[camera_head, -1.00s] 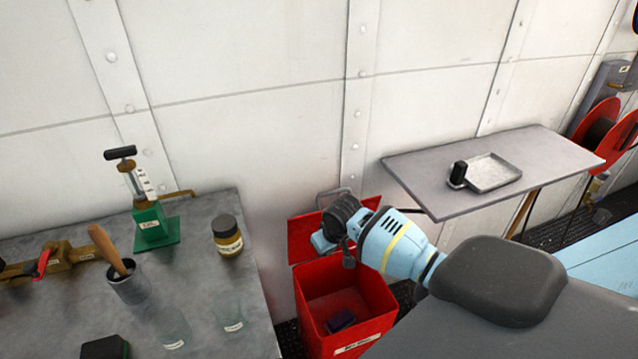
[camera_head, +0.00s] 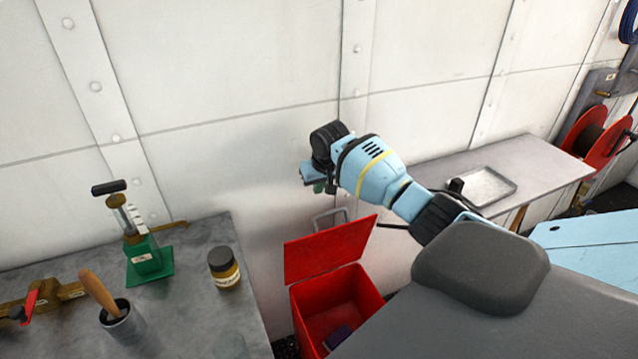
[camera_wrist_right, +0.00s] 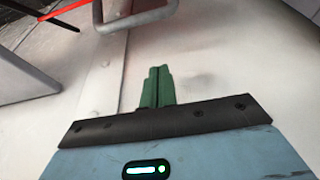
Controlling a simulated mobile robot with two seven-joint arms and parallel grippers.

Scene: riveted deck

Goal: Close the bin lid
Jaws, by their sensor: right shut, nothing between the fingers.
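The red bin (camera_head: 362,288) stands on the floor between the bench and the wall shelf. Its red lid (camera_head: 328,250) is open, tilted up at the back of the bin. A grey loop handle (camera_head: 331,217) shows at the lid's upper edge, and in the right wrist view a grey handle (camera_wrist_right: 135,17) shows at the top. A dark purple item (camera_head: 337,336) lies inside the bin. My right gripper (camera_head: 325,187) is above the lid, apart from it, near the wall. Its green fingers (camera_wrist_right: 157,87) are together and empty. My left gripper is not in view.
A grey shelf (camera_head: 535,160) with a metal tray (camera_head: 484,187) is behind my right arm.

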